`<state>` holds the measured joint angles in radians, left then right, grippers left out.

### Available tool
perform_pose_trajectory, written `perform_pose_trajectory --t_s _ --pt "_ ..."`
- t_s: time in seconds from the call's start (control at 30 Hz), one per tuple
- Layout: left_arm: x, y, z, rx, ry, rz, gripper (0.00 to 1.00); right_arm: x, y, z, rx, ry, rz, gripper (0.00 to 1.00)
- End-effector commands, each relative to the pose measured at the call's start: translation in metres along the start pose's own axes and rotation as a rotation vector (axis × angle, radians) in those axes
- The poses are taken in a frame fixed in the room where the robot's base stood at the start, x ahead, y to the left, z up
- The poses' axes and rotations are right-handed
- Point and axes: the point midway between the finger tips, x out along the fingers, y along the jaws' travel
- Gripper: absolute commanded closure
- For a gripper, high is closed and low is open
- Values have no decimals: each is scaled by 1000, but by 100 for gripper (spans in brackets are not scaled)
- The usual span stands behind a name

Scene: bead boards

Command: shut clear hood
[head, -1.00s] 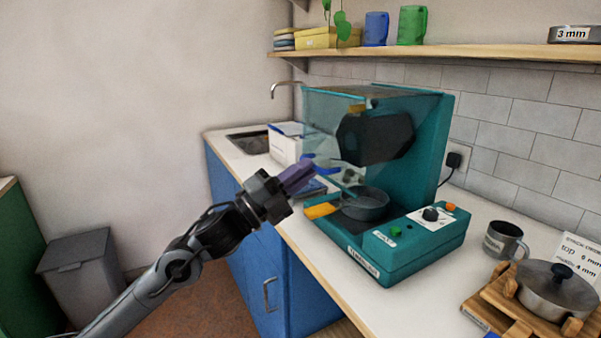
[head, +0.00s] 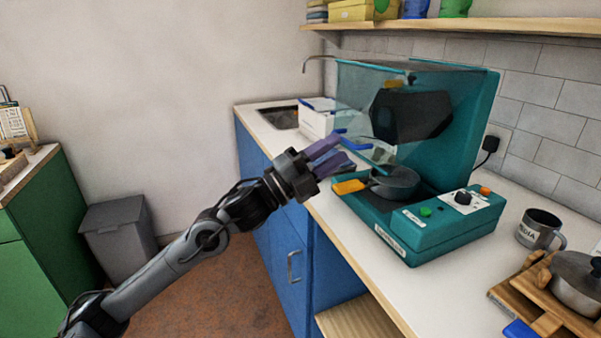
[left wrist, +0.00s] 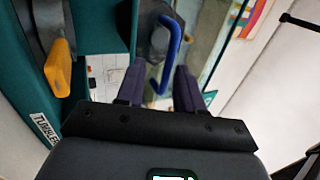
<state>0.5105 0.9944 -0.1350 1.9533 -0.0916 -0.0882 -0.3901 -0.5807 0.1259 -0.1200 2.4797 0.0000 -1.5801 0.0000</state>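The teal machine (head: 470,110) stands on the counter with its clear hood (head: 355,95) raised, leaving the front open. A blue handle (head: 355,143) sits at the hood's lower front edge. My left gripper (head: 333,152) is just left of the handle, with its two purple fingers apart and nothing held. In the left wrist view the blue handle (left wrist: 166,60) appears between the two open fingers (left wrist: 158,85). I cannot tell whether they touch it. My right gripper is out of view.
A dark pan (head: 397,183) with a yellow-orange handle (head: 348,186) sits in the machine below the hood. A mug (head: 540,228) and a pot on a wooden rack (head: 535,295) stand at right. A white box (head: 317,120) is behind, near the sink (head: 282,117).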

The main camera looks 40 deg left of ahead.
Motion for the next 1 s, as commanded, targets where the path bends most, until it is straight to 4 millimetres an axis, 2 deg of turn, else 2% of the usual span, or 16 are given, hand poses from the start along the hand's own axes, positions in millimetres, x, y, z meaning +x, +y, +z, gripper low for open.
perform_pose_trajectory --t_s 0.6,1.0 --pt "-64 2 0 -1 -1 5 63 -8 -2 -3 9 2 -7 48" --pt "-93 1 0 -3 0 3 63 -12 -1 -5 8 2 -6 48"
